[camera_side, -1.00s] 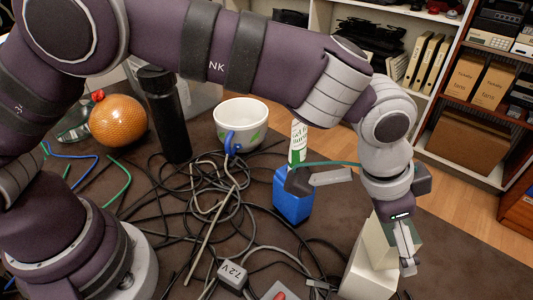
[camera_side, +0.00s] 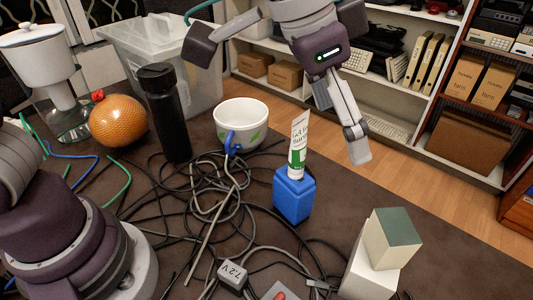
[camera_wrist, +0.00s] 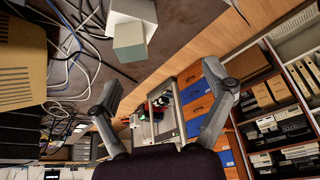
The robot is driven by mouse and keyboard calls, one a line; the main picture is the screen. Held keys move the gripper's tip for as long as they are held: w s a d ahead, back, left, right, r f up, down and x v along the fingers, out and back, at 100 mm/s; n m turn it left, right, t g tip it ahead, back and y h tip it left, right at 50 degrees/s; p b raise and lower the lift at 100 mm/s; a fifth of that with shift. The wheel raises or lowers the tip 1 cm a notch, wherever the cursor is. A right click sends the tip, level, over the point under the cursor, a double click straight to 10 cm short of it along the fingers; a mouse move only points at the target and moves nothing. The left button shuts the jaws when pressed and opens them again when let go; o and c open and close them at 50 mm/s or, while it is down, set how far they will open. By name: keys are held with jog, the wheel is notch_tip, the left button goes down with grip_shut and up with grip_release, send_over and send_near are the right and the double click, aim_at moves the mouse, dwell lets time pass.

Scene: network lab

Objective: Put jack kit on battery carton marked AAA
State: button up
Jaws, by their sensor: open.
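A small cream box with a grey-green face (camera_side: 393,240), apparently the jack kit, rests on a larger off-white carton (camera_side: 362,280), apparently the battery carton, at the lower right of the side view. It sits turned relative to the carton. No AAA mark is readable. Both show at the top of the wrist view, the small box (camera_wrist: 130,42) in front of the white carton (camera_wrist: 135,10). My gripper (camera_side: 343,130) is open and empty, high above and apart from both boxes. Its two spread fingers show in the wrist view (camera_wrist: 163,78).
A blue block (camera_side: 293,197) with a white-green tube (camera_side: 298,145) stands mid-table. A 7.2V adapter (camera_side: 232,275) is in front. Bare table lies right of the boxes.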

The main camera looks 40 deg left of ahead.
jog(key=s+a+f+n+t+y, duration=0.1)
jog(key=s+a+n, duration=0.2)
jog(key=a, duration=0.7)
jog(key=s+a+f+n+y, duration=0.1)
jog(key=s+a+n, duration=0.3)
jog(key=a, duration=0.6)
jog(key=shift+s+f+n+t+y, duration=0.3)
jog(key=shift+s+f+t+y, duration=0.1)
jog(key=shift+s, duration=0.65)
